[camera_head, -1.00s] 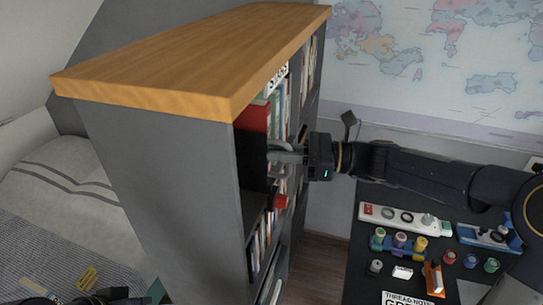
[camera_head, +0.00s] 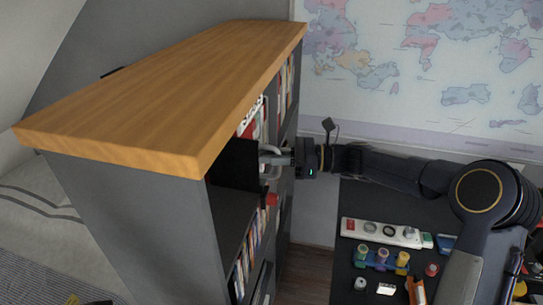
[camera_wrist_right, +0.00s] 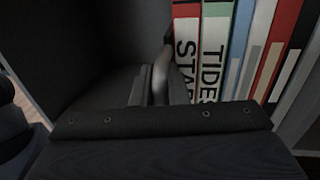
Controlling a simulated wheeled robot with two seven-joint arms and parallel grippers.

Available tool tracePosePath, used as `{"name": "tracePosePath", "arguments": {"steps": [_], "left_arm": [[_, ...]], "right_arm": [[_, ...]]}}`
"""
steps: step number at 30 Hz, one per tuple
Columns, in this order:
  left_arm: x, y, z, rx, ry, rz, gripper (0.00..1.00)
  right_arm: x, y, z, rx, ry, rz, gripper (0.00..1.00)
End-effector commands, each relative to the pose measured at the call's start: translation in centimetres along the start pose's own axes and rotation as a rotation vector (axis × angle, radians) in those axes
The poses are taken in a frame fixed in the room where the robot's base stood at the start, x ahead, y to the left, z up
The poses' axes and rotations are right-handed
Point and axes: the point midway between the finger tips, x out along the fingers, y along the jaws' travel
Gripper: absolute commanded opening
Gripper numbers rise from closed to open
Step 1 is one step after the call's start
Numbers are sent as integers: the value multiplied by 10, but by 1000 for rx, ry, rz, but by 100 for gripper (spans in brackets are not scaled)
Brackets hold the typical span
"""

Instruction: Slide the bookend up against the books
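The books (camera_head: 250,120) stand upright in the upper compartment of the grey bookcase. In the right wrist view a red-and-white book and a green TIDES book (camera_wrist_right: 213,52) lead the row. A dark upright panel (camera_head: 234,164), which looks like the bookend, stands on the near side of the books and hides part of them. Its base and any gap to the books cannot be made out. My right gripper (camera_head: 268,160) reaches into the compartment from the right, beside the panel's edge. Its fingers (camera_wrist_right: 158,85) look close together, in front of the first book. My left gripper is not visible.
The bookcase has a wooden top (camera_head: 170,85) and a grey side wall (camera_head: 130,220). A dark desk (camera_head: 350,210) with several small items lies at the right.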

Motion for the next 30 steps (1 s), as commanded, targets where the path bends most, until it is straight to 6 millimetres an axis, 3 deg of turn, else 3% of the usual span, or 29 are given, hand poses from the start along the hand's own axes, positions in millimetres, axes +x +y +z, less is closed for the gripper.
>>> {"name": "tracePosePath", "arguments": {"steps": [1, 4, 14, 24, 30], "left_arm": [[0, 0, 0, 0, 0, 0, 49], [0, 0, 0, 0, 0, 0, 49], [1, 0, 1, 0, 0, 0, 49], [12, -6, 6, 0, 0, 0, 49], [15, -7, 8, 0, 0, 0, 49]], "right_arm": [[0, 0, 0, -1, 0, 0, 21], [0, 0, 0, -1, 0, 0, 33], [-4, 0, -1, -1, 1, 0, 33], [-57, -1, -2, -3, 2, -4, 33], [-76, 0, 0, -1, 1, 0, 33]]}}
